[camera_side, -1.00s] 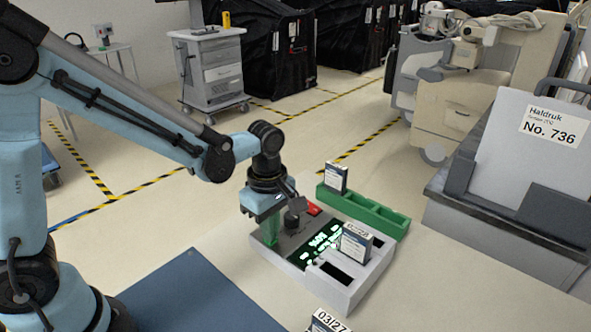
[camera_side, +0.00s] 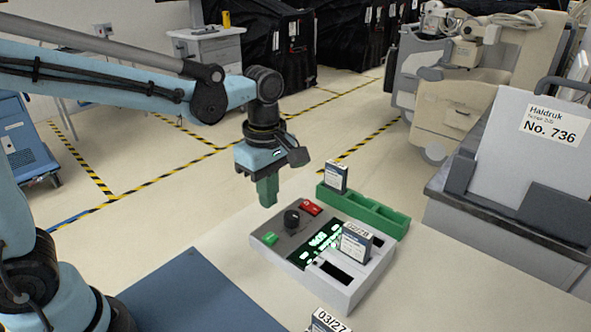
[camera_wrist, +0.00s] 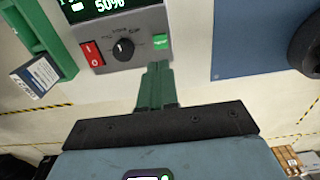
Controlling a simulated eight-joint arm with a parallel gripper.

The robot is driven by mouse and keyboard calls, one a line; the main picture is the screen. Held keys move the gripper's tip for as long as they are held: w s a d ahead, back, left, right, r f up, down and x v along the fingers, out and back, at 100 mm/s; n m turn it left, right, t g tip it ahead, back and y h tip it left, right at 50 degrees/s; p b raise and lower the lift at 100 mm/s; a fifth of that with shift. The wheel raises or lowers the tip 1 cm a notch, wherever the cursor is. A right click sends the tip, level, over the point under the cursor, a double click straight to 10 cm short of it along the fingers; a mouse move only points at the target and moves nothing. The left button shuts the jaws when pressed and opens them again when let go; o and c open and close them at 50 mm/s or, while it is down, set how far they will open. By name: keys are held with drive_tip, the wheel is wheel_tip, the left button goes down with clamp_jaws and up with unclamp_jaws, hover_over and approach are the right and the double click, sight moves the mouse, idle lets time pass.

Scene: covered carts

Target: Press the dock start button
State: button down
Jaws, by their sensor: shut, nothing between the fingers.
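The grey dock (camera_side: 345,297) sits on the pale table. Its near left corner has a green button (camera_side: 269,239), also in the wrist view (camera_wrist: 160,41). Next to it are a black knob (camera_side: 291,219) and a red switch (camera_side: 311,208). A boxy labelled pack (camera_side: 355,243) stands upright in one slot; another slot is empty. My gripper (camera_side: 268,205) is shut and empty, its green fingers pointing down, raised above the button end and apart from the dock.
A green tray (camera_side: 385,216) behind the dock holds one upright pack (camera_side: 335,177). A blue mat (camera_side: 195,298) lies at the left. Another pack (camera_side: 327,321) is at the front edge. A large grey unit (camera_side: 500,215) stands at the right.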

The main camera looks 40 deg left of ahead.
drive_tip(key=shift+r, duration=2.65)
drive_tip(key=s+a+f+m+t, duration=0.4)
drive_tip(key=s+a+m+t, duration=0.2)
drive_tip(key=m, duration=1.2)
drive_tip(key=shift+s+t, duration=0.25)
drive_tip(key=shift+t, duration=0.45)
